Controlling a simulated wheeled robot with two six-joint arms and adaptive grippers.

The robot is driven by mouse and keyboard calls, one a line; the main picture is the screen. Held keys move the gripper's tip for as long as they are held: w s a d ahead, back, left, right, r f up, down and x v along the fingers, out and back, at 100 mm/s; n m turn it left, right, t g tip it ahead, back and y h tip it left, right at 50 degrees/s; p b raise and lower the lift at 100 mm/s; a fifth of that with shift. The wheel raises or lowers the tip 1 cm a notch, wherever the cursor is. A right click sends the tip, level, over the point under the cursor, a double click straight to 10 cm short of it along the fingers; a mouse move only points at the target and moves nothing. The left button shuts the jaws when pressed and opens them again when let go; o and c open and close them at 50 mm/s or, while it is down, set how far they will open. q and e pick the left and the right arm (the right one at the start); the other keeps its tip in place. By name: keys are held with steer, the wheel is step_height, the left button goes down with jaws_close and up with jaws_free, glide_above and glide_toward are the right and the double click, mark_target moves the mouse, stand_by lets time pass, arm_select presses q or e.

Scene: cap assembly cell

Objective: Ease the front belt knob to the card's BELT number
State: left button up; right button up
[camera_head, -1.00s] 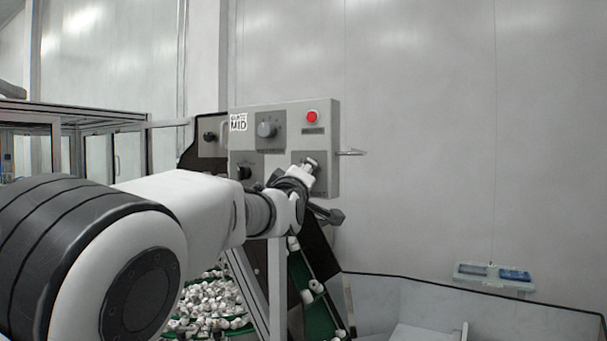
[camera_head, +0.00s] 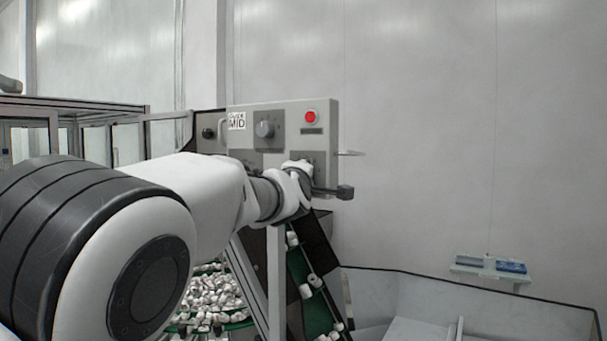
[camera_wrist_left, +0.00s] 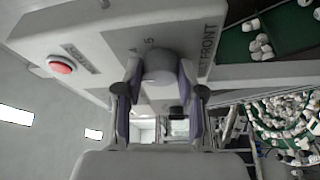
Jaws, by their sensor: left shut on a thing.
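The front belt knob (camera_wrist_left: 160,66) is a grey round knob on the panel face in the left wrist view, beside printed lettering ending in FRONT. A 5 shows just above it. My left gripper (camera_wrist_left: 160,80) is shut on the knob, one finger on each side. In the head view my own wrist hides this knob at the control panel's (camera_head: 290,108) lower right. My right gripper is in neither view.
A red button (camera_head: 311,117) and another grey knob (camera_head: 265,129) sit on the panel. A green conveyor (camera_head: 318,315) with white caps slopes below it. Many caps lie at the lower left. A small tray with blue parts (camera_head: 511,267) stands at the right.

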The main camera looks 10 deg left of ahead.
arm_select(q)
steer(key=o, duration=1.1)
steer(key=shift+o, duration=0.2)
steer(key=shift+a, duration=0.1)
steer(key=shift+s, duration=0.15)
